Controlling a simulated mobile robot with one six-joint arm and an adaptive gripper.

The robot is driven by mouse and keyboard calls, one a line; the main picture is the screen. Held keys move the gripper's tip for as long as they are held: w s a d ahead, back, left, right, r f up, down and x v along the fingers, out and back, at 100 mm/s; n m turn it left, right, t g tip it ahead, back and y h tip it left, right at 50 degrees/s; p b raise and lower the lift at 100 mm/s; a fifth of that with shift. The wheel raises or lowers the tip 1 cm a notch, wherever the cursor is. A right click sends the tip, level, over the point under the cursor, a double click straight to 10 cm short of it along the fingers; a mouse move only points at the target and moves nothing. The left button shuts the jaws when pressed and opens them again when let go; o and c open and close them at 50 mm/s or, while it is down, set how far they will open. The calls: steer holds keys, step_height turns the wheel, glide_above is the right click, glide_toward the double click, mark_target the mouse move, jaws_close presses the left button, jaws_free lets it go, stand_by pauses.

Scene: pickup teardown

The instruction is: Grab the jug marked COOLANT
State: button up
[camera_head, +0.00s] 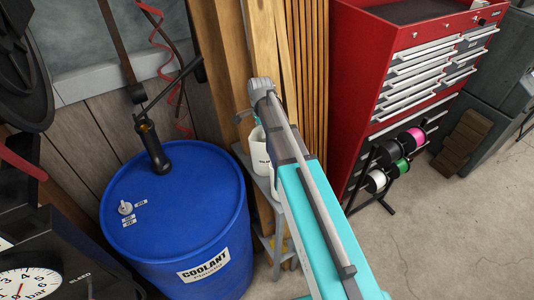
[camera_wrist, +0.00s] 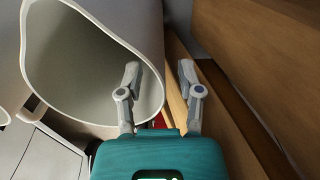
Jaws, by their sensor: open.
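A white container (camera_head: 262,161) with small dark lettering stands on a narrow grey stand in the head view, partly hidden by my arm. I cannot read its label. The wrist view shows a large, pale, open-mouthed container (camera_wrist: 88,62) close on the left. My gripper (camera_wrist: 160,70) is open, with nothing visibly held. Its left finger overlaps the container's mouth near the rim; its right finger is outside the rim, against wooden boards. I cannot tell whether either finger touches it. The readable COOLANT label is on a big blue drum (camera_head: 170,207).
A hand pump (camera_head: 152,145) rises from the drum. Timber boards (camera_head: 311,90) lean behind the grey stand (camera_head: 264,222). A red tool cabinet (camera_head: 365,75) and a spool rack (camera_head: 377,180) stand right. A pressure gauge (camera_head: 30,284) is lower left.

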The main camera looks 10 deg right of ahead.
jaws_close()
steer(key=shift+r, duration=0.2)
stand_by(0.4)
step_height(320, 180, up, 10)
steer(key=p, duration=1)
steer(key=shift+f, duration=0.2)
stand_by(0.3)
